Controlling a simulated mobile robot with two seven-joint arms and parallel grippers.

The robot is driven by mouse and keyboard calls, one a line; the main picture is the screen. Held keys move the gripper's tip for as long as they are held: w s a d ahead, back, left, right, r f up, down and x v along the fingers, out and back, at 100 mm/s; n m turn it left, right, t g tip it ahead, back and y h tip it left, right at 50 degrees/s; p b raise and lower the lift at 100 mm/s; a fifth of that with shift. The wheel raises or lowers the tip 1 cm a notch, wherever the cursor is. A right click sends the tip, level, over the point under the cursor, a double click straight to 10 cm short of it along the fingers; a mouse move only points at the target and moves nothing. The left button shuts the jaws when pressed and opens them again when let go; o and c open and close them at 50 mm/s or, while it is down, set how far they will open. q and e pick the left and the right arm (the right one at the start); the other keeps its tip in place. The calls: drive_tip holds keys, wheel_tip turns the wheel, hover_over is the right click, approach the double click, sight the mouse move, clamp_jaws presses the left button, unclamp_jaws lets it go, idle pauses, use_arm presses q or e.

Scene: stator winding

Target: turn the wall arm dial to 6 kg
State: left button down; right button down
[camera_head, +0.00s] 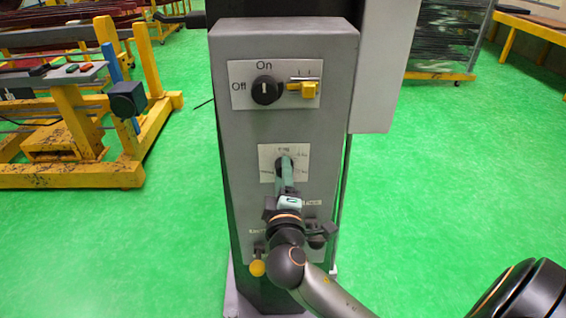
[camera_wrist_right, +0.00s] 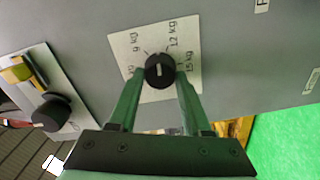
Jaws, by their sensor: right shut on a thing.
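The wall arm dial (camera_head: 281,164) is a round black knob on a white label plate, midway up the grey control box. In the right wrist view the dial (camera_wrist_right: 159,66) shows a short white line. The labels 9 kg, 12 kg and 15 kg are readable around it; another label at the left is partly hidden by a finger. My right gripper (camera_head: 286,172) reaches it from below, and its green fingers (camera_wrist_right: 159,76) are shut on the knob, one on each side. I cannot tell which number the line marks. My left gripper is not in view.
Above the dial is an On/Off plate with a black switch (camera_head: 267,90) and a yellow switch (camera_head: 303,90). Below are a yellow knob (camera_head: 257,268) and a black knob (camera_head: 318,240), close to my right wrist.

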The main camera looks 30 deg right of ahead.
drive_tip(key=n+p, duration=0.3)
drive_tip(key=n, duration=0.6)
drive_tip(key=n+p, duration=0.3)
drive_tip(key=n, duration=0.6)
drive_tip(key=shift+d+f, duration=0.15)
drive_tip(key=shift+f, duration=0.05)
drive_tip(key=shift+n, duration=0.5)
drive_tip(key=shift+c, duration=1.7)
unclamp_jaws()
drive_tip(key=shift+s+f, duration=0.1)
